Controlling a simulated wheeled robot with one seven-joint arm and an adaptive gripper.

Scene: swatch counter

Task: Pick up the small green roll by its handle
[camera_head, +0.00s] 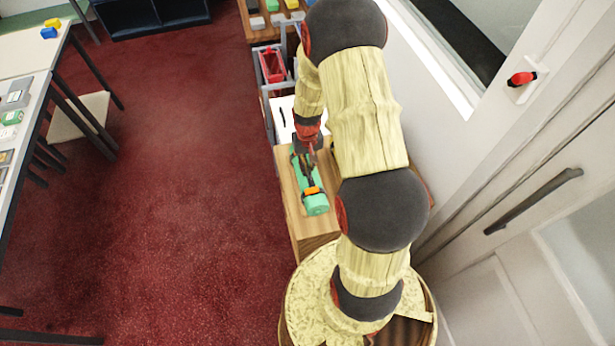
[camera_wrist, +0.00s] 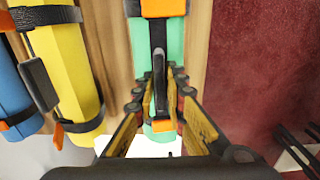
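The green roll (camera_head: 316,204) lies on a wooden counter top (camera_head: 297,217), with an orange patch and dark straps on it. In the wrist view the green roll (camera_wrist: 174,42) runs up the middle, and its narrow black handle (camera_wrist: 159,75) stands up toward the camera. My gripper (camera_head: 309,162) is over the far part of the roll. In the wrist view my gripper (camera_wrist: 160,100) is open, with one finger on each side of the handle and gaps showing between. The roll's far part is partly hidden by the gripper.
A yellow roll (camera_wrist: 67,62) and a blue roll (camera_wrist: 12,92) lie left of the green roll in the wrist view. A red bin (camera_head: 272,65) stands beyond the counter. A wall and door (camera_head: 540,170) are close on the right. Red carpet (camera_head: 180,180) is clear on the left.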

